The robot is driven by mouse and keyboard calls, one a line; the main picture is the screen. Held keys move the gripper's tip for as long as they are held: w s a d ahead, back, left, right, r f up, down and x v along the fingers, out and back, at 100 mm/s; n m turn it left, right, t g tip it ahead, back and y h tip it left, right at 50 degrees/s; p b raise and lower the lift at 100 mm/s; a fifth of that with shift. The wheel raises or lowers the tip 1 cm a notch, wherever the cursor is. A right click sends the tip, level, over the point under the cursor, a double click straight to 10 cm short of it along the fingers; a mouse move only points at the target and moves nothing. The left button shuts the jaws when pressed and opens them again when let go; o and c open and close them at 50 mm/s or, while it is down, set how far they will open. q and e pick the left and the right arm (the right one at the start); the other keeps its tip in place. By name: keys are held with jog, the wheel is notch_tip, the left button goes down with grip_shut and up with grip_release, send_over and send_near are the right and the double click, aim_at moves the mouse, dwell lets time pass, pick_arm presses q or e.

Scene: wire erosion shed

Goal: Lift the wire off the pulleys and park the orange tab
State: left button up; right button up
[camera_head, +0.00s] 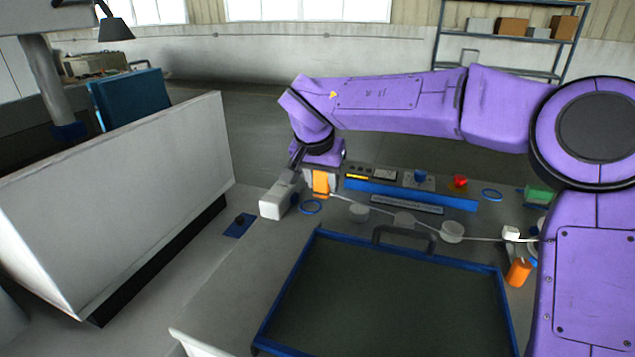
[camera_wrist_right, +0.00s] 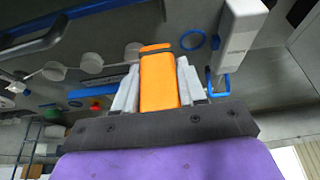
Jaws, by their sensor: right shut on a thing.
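My right gripper (camera_head: 322,178) is shut on the orange tab (camera_head: 320,184) above the bench's far left part. In the right wrist view the orange tab (camera_wrist_right: 158,75) stands between the two pale fingers of my right gripper (camera_wrist_right: 157,84). The thin pale wire (camera_head: 482,239) runs from near the tab, past the grey round pulleys (camera_head: 452,231) (camera_head: 403,219) (camera_head: 358,213), to a small white block (camera_head: 511,233) at the right. I cannot tell whether the wire still touches the pulleys. My left gripper is not in view.
A white block-shaped fixture (camera_head: 276,203) and a blue ring (camera_head: 311,206) are close to my right gripper. A control panel (camera_head: 408,190) with a red button (camera_head: 460,181) lies behind the pulleys. A blue-framed dark panel (camera_head: 262,345) fills the front. An orange cylinder (camera_head: 518,271) stands right.

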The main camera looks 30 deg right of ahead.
jog(key=d+p, duration=1)
jog(key=d, duration=0.3)
jog(key=shift+d+r, duration=0.4)
jog(key=shift+r, duration=0.05)
jog(key=shift+w, duration=0.1)
jog(key=shift+w+d+f+p, duration=0.2)
jog(key=shift+w+f+p, duration=0.1)
jog(key=shift+w+p, duration=0.45)
jog(key=shift+s, duration=0.25)
